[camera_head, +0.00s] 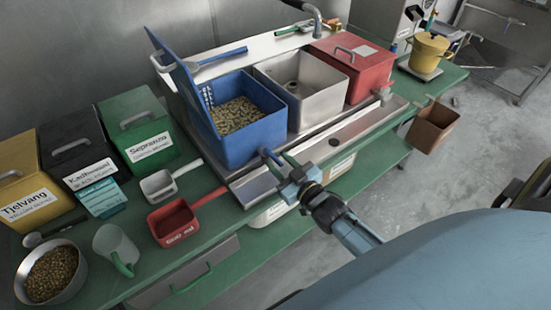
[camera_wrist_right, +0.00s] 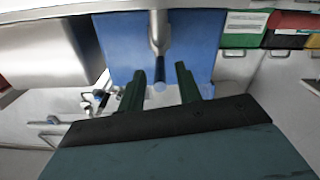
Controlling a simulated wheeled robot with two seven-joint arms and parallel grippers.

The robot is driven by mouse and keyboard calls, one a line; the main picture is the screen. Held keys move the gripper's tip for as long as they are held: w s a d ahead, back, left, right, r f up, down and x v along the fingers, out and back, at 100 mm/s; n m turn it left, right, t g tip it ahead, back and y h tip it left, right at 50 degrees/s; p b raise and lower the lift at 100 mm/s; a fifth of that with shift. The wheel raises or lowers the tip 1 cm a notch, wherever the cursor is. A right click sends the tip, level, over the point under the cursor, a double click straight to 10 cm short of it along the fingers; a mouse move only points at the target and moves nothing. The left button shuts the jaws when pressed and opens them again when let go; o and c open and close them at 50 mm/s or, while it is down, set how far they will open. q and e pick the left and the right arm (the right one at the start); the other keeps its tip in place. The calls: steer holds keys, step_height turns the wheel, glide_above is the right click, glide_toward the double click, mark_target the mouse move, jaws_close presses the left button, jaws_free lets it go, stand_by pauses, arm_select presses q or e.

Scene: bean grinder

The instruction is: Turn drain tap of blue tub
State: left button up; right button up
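The blue tub (camera_head: 243,148) holds brown beans and stands at the left end of the sink unit, its blue lid raised. Its drain tap (camera_head: 267,154) sticks out low on the front. In the right wrist view the tap (camera_wrist_right: 158,35) is a grey stem with a round blue end, against the blue tub wall (camera_wrist_right: 118,48). My right gripper (camera_head: 284,163) is at the tap. In the wrist view its dark green fingers (camera_wrist_right: 160,75) are open, one on each side of the tap's end, with visible gaps. My left gripper is not in view.
A steel basin (camera_head: 318,103) and a red tub (camera_head: 368,70) stand right of the blue tub. A red scoop (camera_head: 173,219), a clear jug (camera_head: 113,244) and a bowl of beans (camera_head: 50,273) are on the green bench. A brown bin (camera_head: 433,127) hangs at the right.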

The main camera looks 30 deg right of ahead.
steer(key=shift+w+a, duration=0.1)
steer(key=shift+w, duration=1.1)
jaws_close()
